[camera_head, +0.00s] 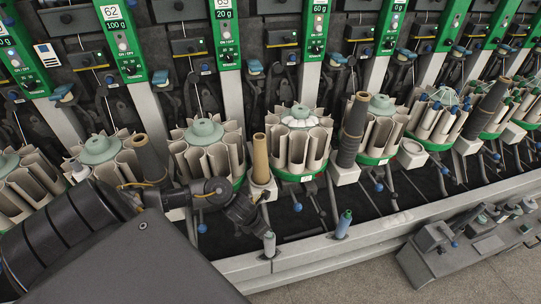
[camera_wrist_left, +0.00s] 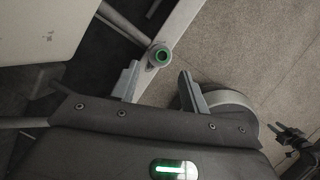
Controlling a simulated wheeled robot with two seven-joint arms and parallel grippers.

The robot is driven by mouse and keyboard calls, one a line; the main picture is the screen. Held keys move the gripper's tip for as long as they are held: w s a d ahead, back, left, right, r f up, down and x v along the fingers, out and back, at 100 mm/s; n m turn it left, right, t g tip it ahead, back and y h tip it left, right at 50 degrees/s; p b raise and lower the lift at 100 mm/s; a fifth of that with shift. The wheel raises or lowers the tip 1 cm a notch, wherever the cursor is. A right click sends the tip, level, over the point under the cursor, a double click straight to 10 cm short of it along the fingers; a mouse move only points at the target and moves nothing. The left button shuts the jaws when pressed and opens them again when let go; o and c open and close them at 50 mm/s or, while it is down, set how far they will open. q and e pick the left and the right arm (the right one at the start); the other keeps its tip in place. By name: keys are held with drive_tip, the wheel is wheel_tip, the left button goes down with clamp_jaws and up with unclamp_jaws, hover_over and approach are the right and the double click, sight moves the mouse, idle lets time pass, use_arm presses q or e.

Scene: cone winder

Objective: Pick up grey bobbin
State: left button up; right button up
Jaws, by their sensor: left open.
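A small grey bobbin (camera_head: 269,244) stands upright near the front rail of the winder in the head view. My left gripper (camera_head: 248,212) is above and slightly left of it, dark against the machine. In the left wrist view a bobbin top with a green ring (camera_wrist_left: 160,55) shows just beyond the gap between the two fingers of my left gripper (camera_wrist_left: 160,84). The fingers are apart and nothing is between them. This looks like the grey bobbin, but most of its body is hidden below its top.
A blue-green bobbin (camera_head: 343,225) leans on the front rail (camera_head: 390,226) to the right. A brown cone tube (camera_head: 261,158) stands close behind my left gripper, between round bobbin magazines (camera_head: 207,153). A grey carriage (camera_head: 463,247) sits at lower right. The floor (camera_head: 350,278) in front is clear.

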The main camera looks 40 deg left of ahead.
sight(269, 243)
use_arm(q)
drive_tip(key=shift+x, duration=1.05)
drive_tip(key=shift+w+d+f, duration=0.1)
drive_tip(key=shift+w+f, duration=0.05)
drive_tip(key=shift+f, duration=0.25)
drive_tip(key=b+x, duration=0.1)
drive_tip(key=x, duration=0.2)
drive_tip(key=shift+w+d+f, duration=0.15)
drive_tip(key=shift+f, duration=0.1)
drive_tip(key=shift+w+f, duration=0.2)
drive_tip(key=shift+f, duration=0.15)
use_arm(e)
drive_tip(key=w, duration=0.2)
drive_tip(key=w+a, duration=0.1)
drive_tip(key=w, duration=0.1)
drive_tip(key=shift+w+a+r, duration=0.1)
drive_tip(key=shift+w+r, duration=0.1)
use_arm(q)
drive_tip(key=c, duration=0.5)
